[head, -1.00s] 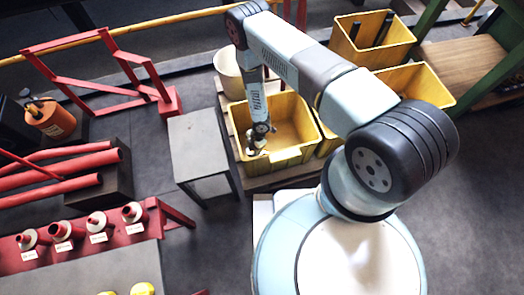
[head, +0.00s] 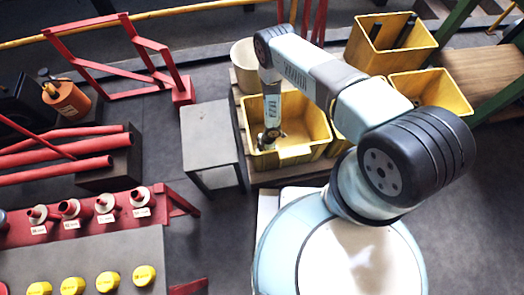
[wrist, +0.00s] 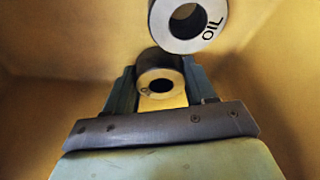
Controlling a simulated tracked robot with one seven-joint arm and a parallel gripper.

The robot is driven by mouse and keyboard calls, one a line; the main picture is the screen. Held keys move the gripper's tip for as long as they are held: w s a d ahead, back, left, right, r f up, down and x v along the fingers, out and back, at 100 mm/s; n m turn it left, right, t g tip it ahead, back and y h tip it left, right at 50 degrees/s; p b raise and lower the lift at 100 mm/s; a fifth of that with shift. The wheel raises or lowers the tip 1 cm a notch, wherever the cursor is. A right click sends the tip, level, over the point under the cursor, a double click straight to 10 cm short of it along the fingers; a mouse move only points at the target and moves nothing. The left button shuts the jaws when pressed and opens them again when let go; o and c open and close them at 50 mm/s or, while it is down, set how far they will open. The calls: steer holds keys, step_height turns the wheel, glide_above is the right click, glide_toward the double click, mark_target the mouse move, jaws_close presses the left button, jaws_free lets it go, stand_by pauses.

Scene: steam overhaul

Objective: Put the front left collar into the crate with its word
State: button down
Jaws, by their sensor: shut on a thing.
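My gripper (wrist: 158,88) is shut on a small collar (wrist: 160,63), a ring with a dark side and a pale face. Part of a letter shows on its face; the rest is hidden. My gripper (head: 268,140) is down inside the near left yellow crate (head: 296,152) in the head view; the held collar cannot be made out there. In the wrist view, a second pale collar (wrist: 212,22) marked OIL lies ahead of the held one. The crate's yellow walls (wrist: 50,50) surround both. The crate's own word is not readable.
More yellow crates (head: 440,82) stand to the right, one holding dark bars. A grey table (head: 211,135) stands left of the crate. A red rack (head: 90,232) holds several pale collars on pegs with labels. Yellow caps (head: 108,281) sit in front of it.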

steer(key=shift+f, duration=0.2)
steer(key=shift+c, duration=1.9)
jaws_free()
steer(key=shift+r, duration=0.1)
steer(key=v, duration=1.2)
steer(key=shift+r, duration=0.2)
steer(key=shift+a, duration=0.1)
